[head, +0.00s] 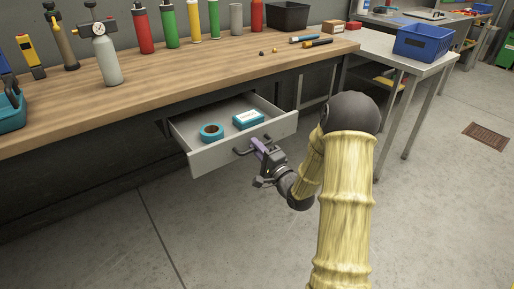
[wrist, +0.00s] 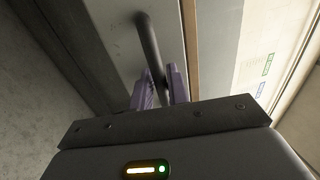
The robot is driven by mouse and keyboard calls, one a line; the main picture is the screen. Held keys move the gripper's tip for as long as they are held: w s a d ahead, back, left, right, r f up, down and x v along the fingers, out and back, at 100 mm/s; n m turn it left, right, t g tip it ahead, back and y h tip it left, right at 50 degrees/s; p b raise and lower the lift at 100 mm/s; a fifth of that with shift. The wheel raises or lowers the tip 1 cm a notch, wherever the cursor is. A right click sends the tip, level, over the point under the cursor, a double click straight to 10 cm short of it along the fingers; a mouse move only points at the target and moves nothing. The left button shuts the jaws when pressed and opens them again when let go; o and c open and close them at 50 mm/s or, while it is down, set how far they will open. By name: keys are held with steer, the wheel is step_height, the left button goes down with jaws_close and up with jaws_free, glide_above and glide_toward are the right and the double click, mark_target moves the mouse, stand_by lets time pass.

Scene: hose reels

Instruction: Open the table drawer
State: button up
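The grey table drawer (head: 215,155) is pulled well out from under the wooden-topped table (head: 150,75). A roll of teal tape (head: 211,131) and a teal-and-white box (head: 248,119) lie inside it. The dark bar handle (head: 241,151) is on its front; it also shows in the wrist view (wrist: 149,45). My gripper (head: 258,147) is at the handle. In the wrist view, its purple fingers (wrist: 161,86) stand on either side of the bar, close to it. Whether both fingers press on the bar is hard to tell.
Several bottles and cylinders stand along the back of the tabletop, with a black bin (head: 288,15). A metal side table (head: 388,46) with a blue crate (head: 424,41) stands at the right. The concrete floor in front of the drawer is clear.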

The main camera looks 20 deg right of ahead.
steer(key=shift+w, duration=0.1)
steer(key=shift+s+a, duration=0.15)
steer(key=shift+s, duration=0.05)
steer(key=p+v, duration=0.3)
steer(key=v, duration=1.4)
steer(key=shift+d, duration=0.25)
steer(key=shift+f, duration=0.1)
